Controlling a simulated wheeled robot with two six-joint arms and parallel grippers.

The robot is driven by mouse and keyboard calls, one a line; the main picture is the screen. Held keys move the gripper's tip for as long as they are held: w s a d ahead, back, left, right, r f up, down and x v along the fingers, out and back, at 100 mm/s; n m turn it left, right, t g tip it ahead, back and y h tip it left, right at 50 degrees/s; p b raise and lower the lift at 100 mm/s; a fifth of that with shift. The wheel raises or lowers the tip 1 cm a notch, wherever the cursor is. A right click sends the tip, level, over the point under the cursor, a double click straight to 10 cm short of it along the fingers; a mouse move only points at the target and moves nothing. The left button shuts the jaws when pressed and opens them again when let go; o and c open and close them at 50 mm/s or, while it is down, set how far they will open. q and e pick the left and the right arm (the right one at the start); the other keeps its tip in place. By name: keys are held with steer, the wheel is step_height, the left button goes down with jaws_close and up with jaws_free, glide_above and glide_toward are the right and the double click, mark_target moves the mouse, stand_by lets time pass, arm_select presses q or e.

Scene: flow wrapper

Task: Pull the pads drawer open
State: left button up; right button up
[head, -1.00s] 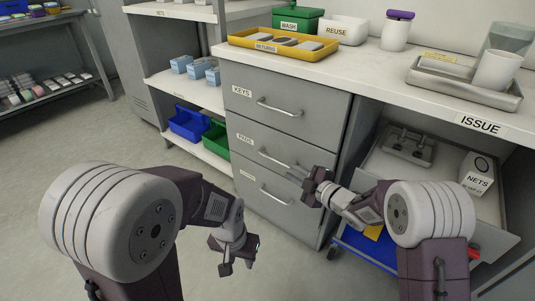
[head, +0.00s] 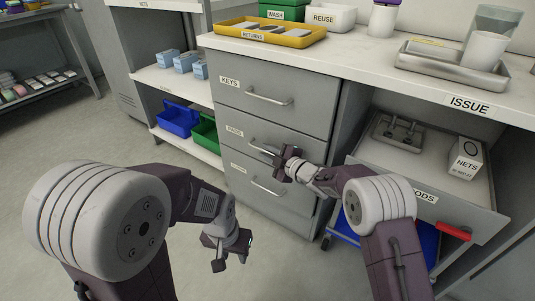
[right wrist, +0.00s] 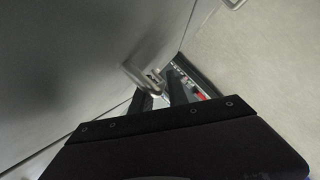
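The grey pads drawer (head: 237,143) is the middle one of a three-drawer stack, and its front looks flush with the others. Its bar handle (head: 262,149) is partly hidden by my right gripper (head: 277,157), which is right at the handle's right part. In the right wrist view, the metal handle (right wrist: 150,74) lies at the tips of my right gripper's two dark fingers (right wrist: 160,94). A gap shows between the fingers, but I cannot tell whether they grip the bar. My left gripper (head: 230,260) is open and empty, low in front of the cabinet.
The keys drawer (head: 232,92) is above and another drawer (head: 240,180) below, both closed. To the right, a pulled-out drawer (head: 425,193) holds a nets carton (head: 466,158) and a metal fixture. The counter carries a yellow returns tray (head: 270,41). Floor in front is clear.

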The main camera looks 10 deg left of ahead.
jaws_close()
stand_by(1.3)
